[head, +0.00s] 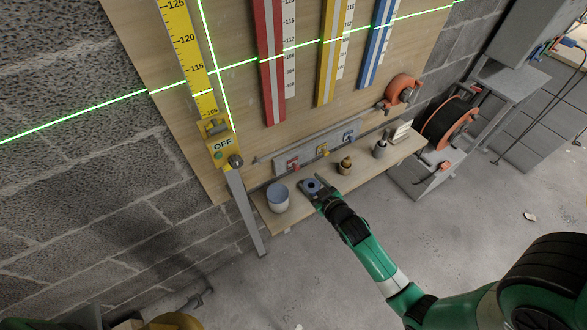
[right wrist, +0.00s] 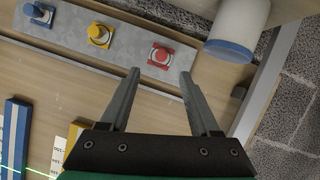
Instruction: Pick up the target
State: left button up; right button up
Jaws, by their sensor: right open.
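I cannot tell for sure which thing is the target. My right gripper (head: 315,184) is open over the left part of the wooden shelf, its fingers pointing at the board. A small blue-grey round piece (head: 311,187) shows at its fingertips in the head view; whether they touch it is unclear. In the right wrist view the open fingers (right wrist: 159,76) have nothing visible gripped between them. A red clamp-like piece (right wrist: 161,55) shows beyond the fingertips, beside a yellow one (right wrist: 99,34) and a blue one (right wrist: 38,13). My left gripper is not in view.
A white cup with a blue end (head: 278,198) stands left of my right gripper. A brass piece (head: 345,166) and a grey one (head: 380,149) stand to its right. Red (head: 270,60), yellow (head: 334,55) and blue (head: 377,45) strips hang above. An orange-black reel (head: 449,123) is at right.

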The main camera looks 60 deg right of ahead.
aim_at(297, 168)
jog(key=b+x, duration=0.2)
jog(key=x, duration=0.3)
jog(key=shift+r, duration=0.1)
jog(key=b+x, duration=0.3)
jog(key=x, duration=0.2)
jog(key=shift+w+r, duration=0.1)
jog(key=shift+w, duration=0.1)
jog(key=shift+s+a, duration=0.1)
grip_shut()
